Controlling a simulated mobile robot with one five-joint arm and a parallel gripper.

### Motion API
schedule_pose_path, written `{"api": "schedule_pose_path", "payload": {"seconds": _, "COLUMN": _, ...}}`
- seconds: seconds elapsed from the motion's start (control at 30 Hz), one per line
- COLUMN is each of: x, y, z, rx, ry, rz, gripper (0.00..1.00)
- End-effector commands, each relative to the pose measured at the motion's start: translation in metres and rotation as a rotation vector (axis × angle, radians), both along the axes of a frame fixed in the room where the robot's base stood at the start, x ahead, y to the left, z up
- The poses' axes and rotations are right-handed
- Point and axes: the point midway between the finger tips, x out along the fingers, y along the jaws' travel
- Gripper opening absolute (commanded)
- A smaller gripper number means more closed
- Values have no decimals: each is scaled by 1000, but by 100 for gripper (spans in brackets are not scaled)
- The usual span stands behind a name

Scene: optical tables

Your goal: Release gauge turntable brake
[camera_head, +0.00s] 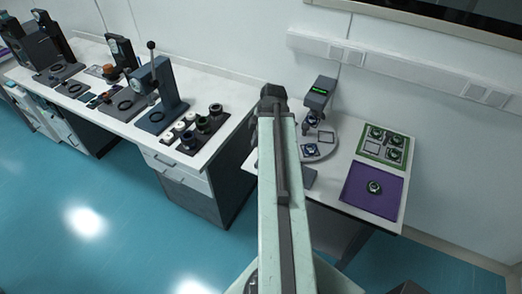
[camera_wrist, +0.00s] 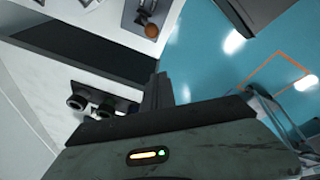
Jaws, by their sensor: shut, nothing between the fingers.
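I cannot make out the brake for certain; a dark grey block (camera_head: 309,176) lies at the plate's front edge. My gripper (camera_wrist: 158,90) shows in the wrist view as dark fingers shut together with nothing between them. In the head view the dark arm end (camera_head: 272,92) is left of the gauge stand, and the fingers cannot be made out.
A purple mat (camera_head: 357,199) with one round part and a green-edged tray (camera_head: 369,153) lie right of the turntable. A long white bench (camera_head: 226,119) on the left bears a lever press (camera_head: 158,92) and a dark rack (camera_head: 182,148) of cylinders. Blue floor is open in front.

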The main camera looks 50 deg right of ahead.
Motion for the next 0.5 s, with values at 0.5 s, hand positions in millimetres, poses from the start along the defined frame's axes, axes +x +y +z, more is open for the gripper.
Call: {"api": "schedule_pose_path", "payload": {"seconds": 0.5, "x": 1, "y": -1, "z": -15, "rx": -4, "ry": -2, "rz": 8, "gripper": 0}}
